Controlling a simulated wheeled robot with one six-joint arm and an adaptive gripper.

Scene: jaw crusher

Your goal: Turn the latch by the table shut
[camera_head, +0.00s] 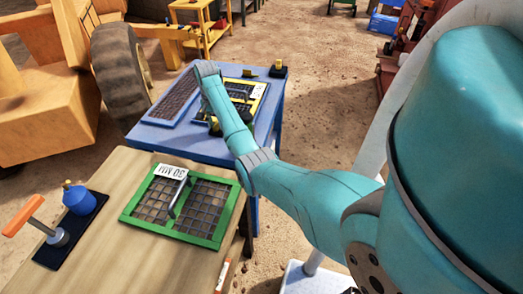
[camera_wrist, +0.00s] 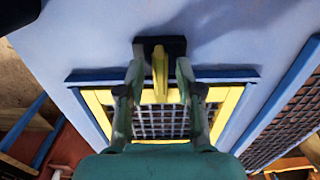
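The latch (camera_wrist: 159,72) has a yellow handle on a black block (camera_wrist: 175,44) on the blue table. In the wrist view the handle reaches from the block across the blue bar and the yellow frame's edge; I cannot tell how high it stands. My gripper (camera_wrist: 161,68) is open, one finger on each side of the handle, with small gaps showing. The yellow-framed screen (camera_wrist: 225,112) lies beside the block. In the head view my arm hides most of the gripper and this near latch.
Another yellow-and-black latch (camera_head: 278,70) stands at the blue table's (camera_head: 168,140) far right corner. A blue-framed screen (camera_head: 175,97) lies left of the yellow one. The nearer wooden table (camera_head: 120,240) holds a green-framed screen (camera_head: 222,224), a blue bottle-like object (camera_head: 79,199) and an orange-handled tool (camera_head: 40,220).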

